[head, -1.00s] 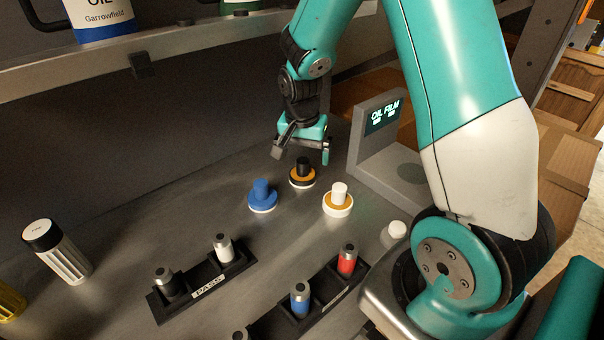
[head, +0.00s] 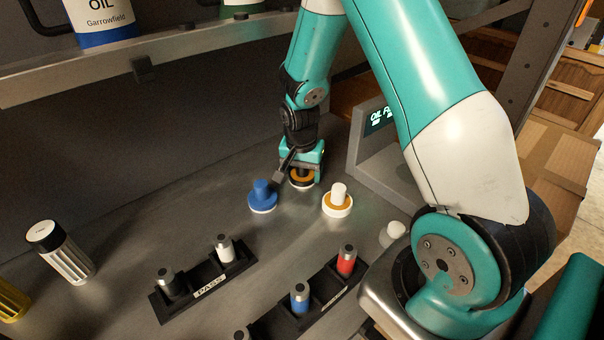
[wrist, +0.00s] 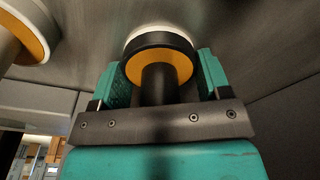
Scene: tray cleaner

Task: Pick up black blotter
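The black blotter (head: 301,183) stands upright on the metal bench, with a round black base, an orange top face and a black knob. In the wrist view the black blotter (wrist: 160,43) sits between the two fingers. My gripper (head: 299,178) is lowered over it from above. In the wrist view my gripper (wrist: 162,75) is open, with a finger on either side of the knob and a gap visible between. The knob's upper end is hidden behind the gripper body in the head view.
A blue blotter (head: 262,196) stands close on the left and a white blotter (head: 338,202) on the right. An oil film reader (head: 366,165) stands behind right. Racks with small bottles, including the PASS rack (head: 209,285), lie in front. A shelf (head: 190,42) runs along the back.

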